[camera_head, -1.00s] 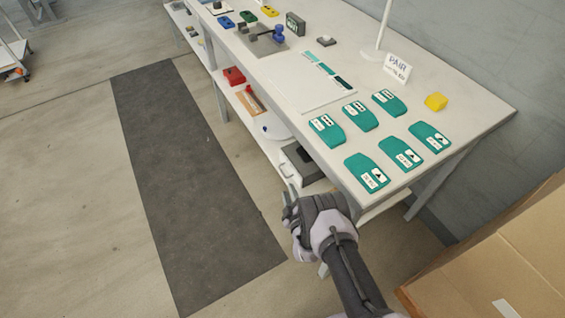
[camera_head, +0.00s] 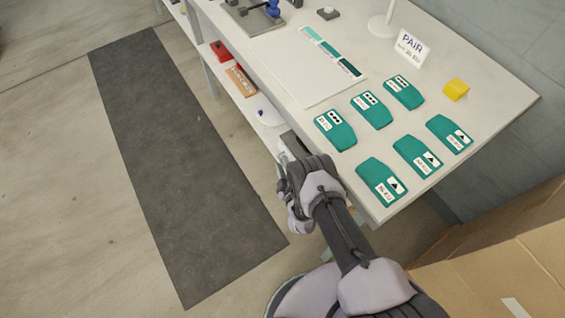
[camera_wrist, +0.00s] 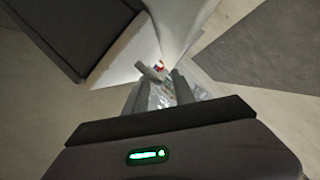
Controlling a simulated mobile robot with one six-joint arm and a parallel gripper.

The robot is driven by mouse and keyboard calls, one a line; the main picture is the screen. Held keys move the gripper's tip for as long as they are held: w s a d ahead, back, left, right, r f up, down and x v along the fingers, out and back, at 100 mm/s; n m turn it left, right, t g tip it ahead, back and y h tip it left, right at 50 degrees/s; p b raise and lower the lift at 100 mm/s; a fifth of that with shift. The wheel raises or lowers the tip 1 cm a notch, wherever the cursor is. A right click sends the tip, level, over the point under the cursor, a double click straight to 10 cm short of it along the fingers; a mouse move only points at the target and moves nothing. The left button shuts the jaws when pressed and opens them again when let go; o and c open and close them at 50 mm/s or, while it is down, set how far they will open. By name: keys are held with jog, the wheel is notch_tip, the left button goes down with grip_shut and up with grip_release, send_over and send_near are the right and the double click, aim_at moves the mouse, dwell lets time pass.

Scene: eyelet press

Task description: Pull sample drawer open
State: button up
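The sample drawer unit, a dark grey box (camera_head: 292,143), sits on the lower shelf under the near end of the bench. In the head view my arm and hand hide most of it, including its front. My gripper (camera_head: 282,180) is beside the unit, at the bench's open side. In the wrist view two dark fingers (camera_wrist: 159,85) stand apart with a gap between them. A short grey bar (camera_wrist: 150,72), possibly the handle, shows near the fingertips; I cannot tell whether they touch it. I cannot see the drawer pulled out.
The white bench top (camera_head: 455,60) holds several teal cards (camera_head: 335,130), a yellow block (camera_head: 456,89) and a PAIR sign (camera_head: 411,46). A red item (camera_head: 221,52) lies on the lower shelf (camera_head: 250,107). A cardboard box (camera_head: 500,260) stands lower right. A dark mat (camera_head: 170,160) covers open floor at left.

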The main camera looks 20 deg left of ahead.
grip_shut()
dwell(1.3)
